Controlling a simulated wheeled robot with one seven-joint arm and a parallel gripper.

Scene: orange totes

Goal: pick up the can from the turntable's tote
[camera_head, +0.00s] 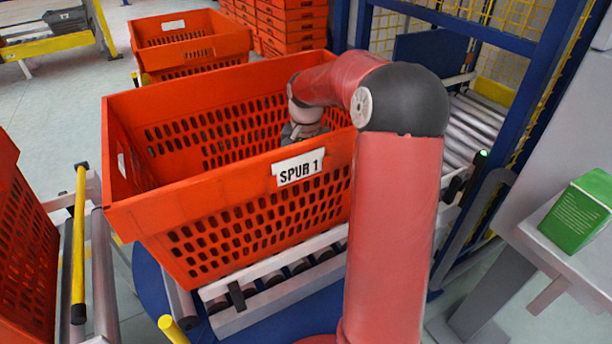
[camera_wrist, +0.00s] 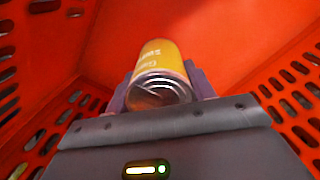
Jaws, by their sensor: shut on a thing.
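The turntable's orange tote (camera_head: 230,225) carries a "SPUR 1" label and stands on a roller section of the blue turntable (camera_head: 150,275). My arm reaches over its right side and down into it. In the head view only the wrist end of my arm shows inside, and the tote wall hides the fingers. In the wrist view the yellow can (camera_wrist: 160,62) sits between the fingers of my gripper (camera_wrist: 160,88), its silver end facing the camera. My gripper is shut on the can. Orange tote walls surround it. I cannot tell whether the can touches the tote floor.
Another orange tote (camera_head: 190,42) stands behind, and part of one (camera_head: 22,250) is at the left edge. Stacked orange crates (camera_head: 290,25) are at the back. A blue frame with yellow mesh (camera_head: 530,70) stands on the right, near a green box (camera_head: 578,212) on a grey surface.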

